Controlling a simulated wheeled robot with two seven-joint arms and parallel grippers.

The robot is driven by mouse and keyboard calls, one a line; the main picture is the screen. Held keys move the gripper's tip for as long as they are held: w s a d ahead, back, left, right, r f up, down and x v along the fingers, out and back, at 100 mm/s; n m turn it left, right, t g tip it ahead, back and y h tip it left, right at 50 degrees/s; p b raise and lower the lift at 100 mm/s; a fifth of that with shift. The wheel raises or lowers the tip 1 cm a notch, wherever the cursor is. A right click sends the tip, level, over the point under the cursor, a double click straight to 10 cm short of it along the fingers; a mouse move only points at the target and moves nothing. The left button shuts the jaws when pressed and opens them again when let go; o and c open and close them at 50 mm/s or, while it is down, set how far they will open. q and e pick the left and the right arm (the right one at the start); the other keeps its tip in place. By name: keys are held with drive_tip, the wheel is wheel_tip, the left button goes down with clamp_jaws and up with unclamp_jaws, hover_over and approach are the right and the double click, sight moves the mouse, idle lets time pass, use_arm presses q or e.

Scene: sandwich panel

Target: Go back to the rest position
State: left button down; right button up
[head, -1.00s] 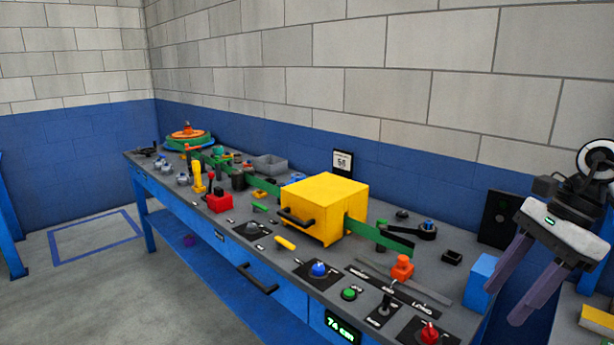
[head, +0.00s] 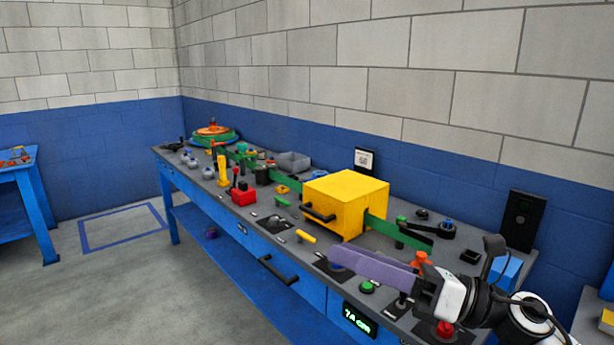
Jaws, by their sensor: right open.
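My right gripper (head: 375,266) comes in from the lower right in the head view, with its purple fingers pointing left over the front right part of the workbench (head: 290,252). It is open, and nothing shows between its fingers. The fingers overlap in this view and hide part of the black control plates. The yellow box (head: 345,203) with a black handle stands behind and to the left of the fingertips. My left gripper is not in view.
A red block (head: 243,196), a yellow upright handle (head: 222,170) and a grey bin (head: 292,162) stand along the bench. A blue block (head: 505,268) stands by my right wrist. A second blue table (head: 25,185) stands far left. The floor in front is clear.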

drive_tip(key=w+d+f+m+t+h, duration=0.1)
drive_tip(key=d+m+t+h, duration=0.25)
drive_tip(key=m+t, duration=0.45)
drive_tip(key=w+d+f+m+t+h, duration=0.1)
drive_tip(key=w+d+m+t+h, duration=0.25)
drive_tip(key=m, duration=0.75)
drive_tip(key=s+d+f+m+g+h, duration=0.25)
drive_tip(key=d+f+m+h, duration=0.2)
drive_tip(key=f+m, duration=0.25)
drive_tip(key=s+d+f+m+g+h, duration=0.1)
drive_tip(key=s+d+f+m+h, duration=0.25)
drive_tip(key=f+m+h, duration=0.35)
drive_tip(key=s+f+m+g, duration=0.4)
drive_tip(key=s+f+g, duration=0.2)
drive_tip(key=s+f, duration=0.5)
drive_tip(key=s+f+m+g, duration=0.5)
drive_tip(key=s+f+g, duration=0.2)
drive_tip(key=s, duration=0.9)
drive_tip(key=w+a+f+t+y+b, duration=0.1)
drive_tip(key=a+f+t+b, duration=0.1)
drive_tip(key=f, duration=0.4)
drive_tip(key=w+a+f+t+y+b, duration=0.1)
drive_tip(key=w+a+f+b, duration=0.1)
drive_tip(key=f+b, duration=0.2)
drive_tip(key=w+a+f+t+y+b, duration=0.1)
drive_tip(key=f+b, duration=0.3)
drive_tip(key=f, duration=0.6)
drive_tip(key=shift+w+a+n+t, duration=0.4)
drive_tip(key=shift+w+a+t, duration=0.2)
drive_tip(key=shift+a+t, duration=0.15)
